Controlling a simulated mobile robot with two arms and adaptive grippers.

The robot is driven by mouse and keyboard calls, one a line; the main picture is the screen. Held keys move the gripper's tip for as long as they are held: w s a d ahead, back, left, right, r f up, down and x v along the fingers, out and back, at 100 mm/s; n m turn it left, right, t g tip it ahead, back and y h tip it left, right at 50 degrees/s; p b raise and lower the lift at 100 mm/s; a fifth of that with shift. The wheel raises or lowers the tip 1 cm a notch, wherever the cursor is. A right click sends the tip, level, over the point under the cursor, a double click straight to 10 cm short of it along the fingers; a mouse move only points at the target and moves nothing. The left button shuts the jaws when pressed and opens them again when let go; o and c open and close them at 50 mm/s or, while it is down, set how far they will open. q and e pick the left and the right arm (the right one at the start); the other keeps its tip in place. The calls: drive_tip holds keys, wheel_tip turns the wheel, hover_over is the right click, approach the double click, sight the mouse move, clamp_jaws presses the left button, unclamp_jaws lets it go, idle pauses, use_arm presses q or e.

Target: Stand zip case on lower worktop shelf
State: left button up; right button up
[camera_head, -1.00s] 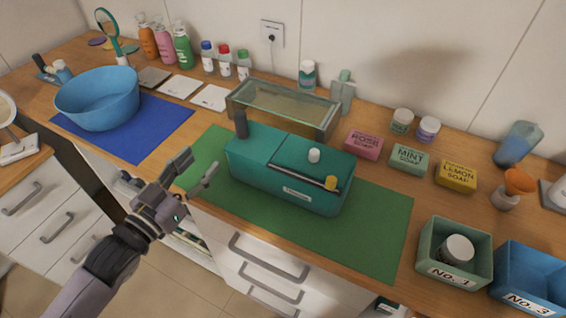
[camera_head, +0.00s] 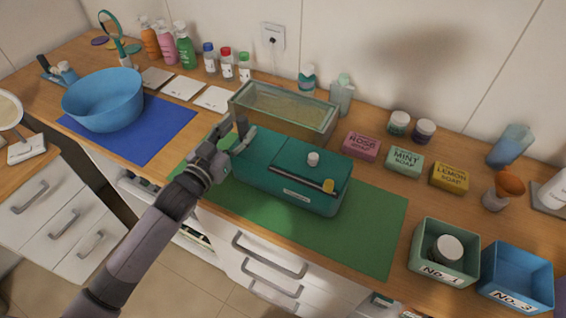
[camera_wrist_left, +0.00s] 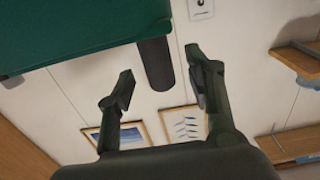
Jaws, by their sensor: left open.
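The teal zip case (camera_head: 305,180) lies on the green mat (camera_head: 375,225) on the worktop. A white knob, a dark bar with a yellow end and a pale label show on it. My left gripper (camera_head: 238,135) is open at the case's left end. In the left wrist view, a dark rounded tab (camera_wrist_left: 155,63) at the end of the teal case (camera_wrist_left: 80,25) shows between the open fingers. I cannot tell whether either finger touches it. An open space with items (camera_head: 192,236) shows below the worktop's front edge, partly hidden by my arm. My right gripper is not in view.
A glass-topped box (camera_head: 285,110) stands close behind the case. Soap boxes (camera_head: 404,161) stand to the right, with a green bin (camera_head: 420,245) and blue bin (camera_head: 515,275) at front right. A blue bowl (camera_head: 103,100) sits on a blue mat at left.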

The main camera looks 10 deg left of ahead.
use_arm(q)
drive_tip(key=x, duration=0.2)
drive_tip(key=shift+w+d, duration=0.15)
drive_tip(key=shift+w, duration=0.1)
drive_tip(key=shift+s, duration=0.1)
drive_tip(key=shift+c, duration=0.5)
clamp_jaws()
idle(0.3)
